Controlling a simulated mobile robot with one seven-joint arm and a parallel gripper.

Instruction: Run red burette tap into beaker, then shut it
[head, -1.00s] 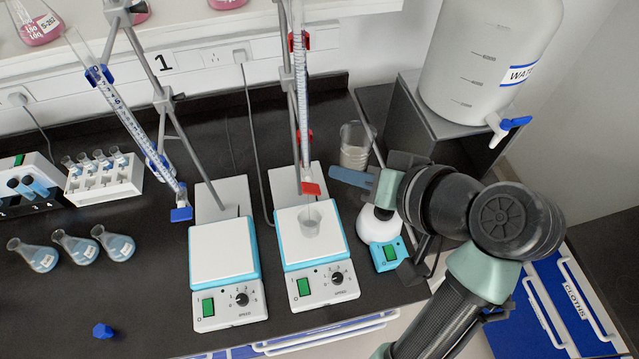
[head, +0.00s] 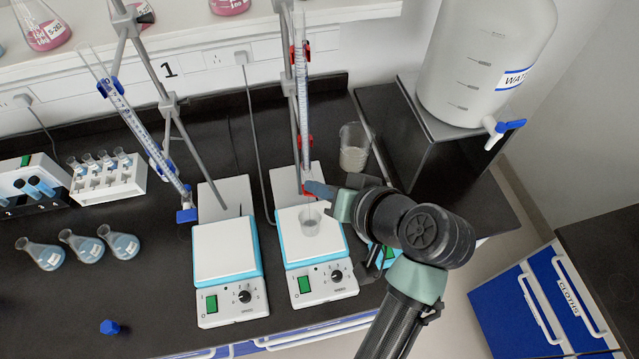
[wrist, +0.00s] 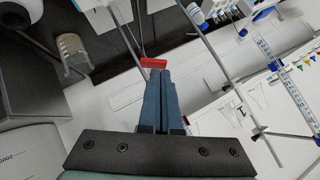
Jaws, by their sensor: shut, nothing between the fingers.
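The red burette (head: 302,80) stands upright on its stand at the right stirrer. Its red tap (head: 307,194) is partly covered by my blue fingers. A small clear beaker (head: 310,224) sits on the white top of the right stirrer (head: 297,252), below the tap. My gripper (head: 312,187) is shut and empty, its fingertips right at the tap. In the wrist view the red tap (wrist: 153,62) lies just beyond my fingertips (wrist: 157,73); I cannot tell whether they touch. A thin line runs from the tap into the beaker; I cannot tell if it is liquid.
A tilted blue-clamped burette (head: 140,130) stands at the left stirrer (head: 225,250). A larger beaker (head: 354,150) stands behind my gripper. A water tank (head: 485,60) sits on a dark box at right. Several flasks (head: 85,248) stand left; front-left bench is mostly clear.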

